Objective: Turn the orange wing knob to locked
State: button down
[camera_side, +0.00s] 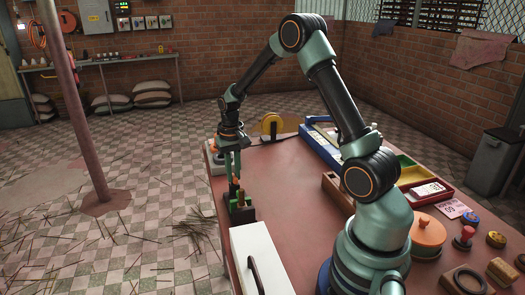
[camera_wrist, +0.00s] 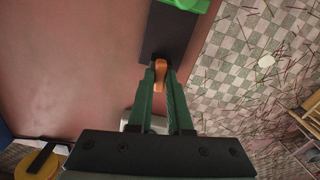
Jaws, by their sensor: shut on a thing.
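The orange wing knob (camera_wrist: 158,70) is between my gripper's two green fingertips (camera_wrist: 160,79) in the wrist view, touched on both sides. My gripper is shut on it. The knob sits over a dark plate (camera_wrist: 157,42) that adjoins a bright green part (camera_wrist: 187,4). In the side view my gripper (camera_side: 233,178) points straight down at a dark and green fixture (camera_side: 242,214) near the left edge of the table. The fingers partly hide the knob there, and its marks and exact angle are too small to tell.
A white box with a dark handle (camera_side: 258,255) stands nearer on the table (camera_side: 290,190). A yellow wheel (camera_side: 272,124) stands at the back. Trays and stamps fill the right side around my base. The middle is clear; the floor drops away at left.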

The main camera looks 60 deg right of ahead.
aim_at(234, 176)
jog(key=shift+r+m, duration=0.1)
jog(key=shift+m, duration=0.9)
jog(key=c, duration=0.8)
grip_release()
jog(key=shift+c, duration=0.2)
notch_tip(234, 176, up, 12)
